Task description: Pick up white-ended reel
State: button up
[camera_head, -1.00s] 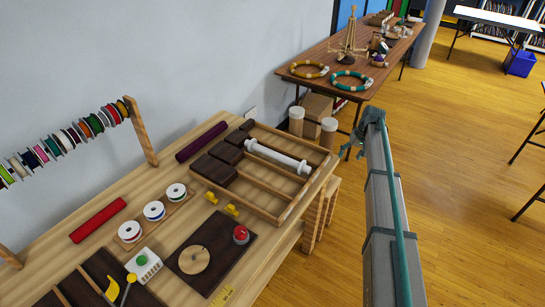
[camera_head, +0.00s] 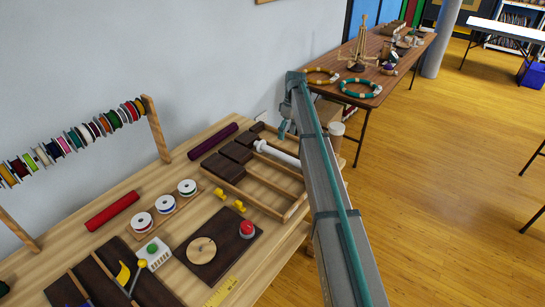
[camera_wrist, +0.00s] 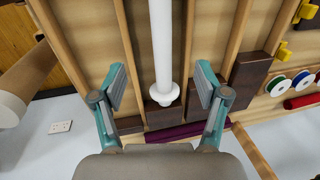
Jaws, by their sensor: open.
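A white reel (camera_head: 277,153), a long rod with flanged white ends, lies in a compartment of the wooden divided tray (camera_head: 264,207). My arm hides its far end in the head view. In the wrist view the white reel (camera_wrist: 163,50) runs down between my two teal fingers, with its round flange near the fingertips. My gripper (camera_head: 284,130) is over the tray's back right part; it also shows in the wrist view (camera_wrist: 160,84), open and holding nothing. I cannot tell its exact height above the reel.
Dark blocks (camera_head: 236,153) fill the tray's left side. White-faced spools (camera_head: 166,204) stand in a small holder to the left. A brown cylinder with a white top (camera_head: 336,134) stands beyond the bench's right end. A spool rack (camera_head: 75,139) is along the wall.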

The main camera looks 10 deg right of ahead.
aim_at(283, 154)
jog(key=f, duration=0.2)
jog(key=f+p, duration=0.1)
jog(key=a+f, duration=0.1)
jog(key=f, duration=0.1)
jog(key=shift+s+f+p, duration=0.3)
jog(key=shift+s, duration=0.05)
jog(key=shift+s+a+f+p, duration=0.15)
jog(key=shift+f+p, duration=0.3)
jog(key=shift+f, duration=0.35)
jog(key=shift+s+a+f+p, duration=0.15)
jog(key=shift+f+p, duration=0.25)
jog(key=shift+f, duration=0.45)
jog(key=shift+s+a+f+p, duration=0.1)
jog(key=shift+s+f+p, duration=0.1)
jog(key=shift+f+p, duration=0.45)
jog(key=shift+f, duration=0.1)
grip_shut()
